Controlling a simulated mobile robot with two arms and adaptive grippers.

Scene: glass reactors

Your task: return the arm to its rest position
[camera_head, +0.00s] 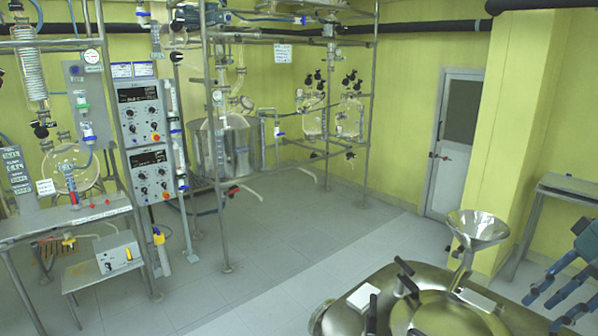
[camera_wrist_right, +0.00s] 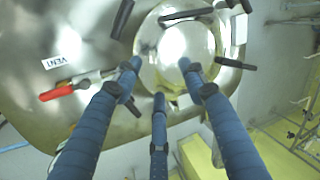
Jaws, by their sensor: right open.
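My right gripper (camera_head: 545,309) reaches in from the right edge of the head view, its blue fingers spread and empty. It is above and to the right of the steel vessel (camera_head: 345,322). The right wrist view shows the three fingers (camera_wrist_right: 159,80) apart with nothing between them, over the vessel's top (camera_wrist_right: 85,25) and its round shiny lid (camera_wrist_right: 178,45). Most of my right arm is outside the head view. My left gripper is not in view.
A steel funnel (camera_head: 478,228) stands up from the vessel. Black clamp handles (camera_head: 405,278) and a red-handled valve (camera_wrist_right: 58,92) stick out from its top. A metal table (camera_head: 570,187) is at the right. Reactor frames (camera_head: 212,130) stand at the left; the floor (camera_head: 290,250) between is clear.

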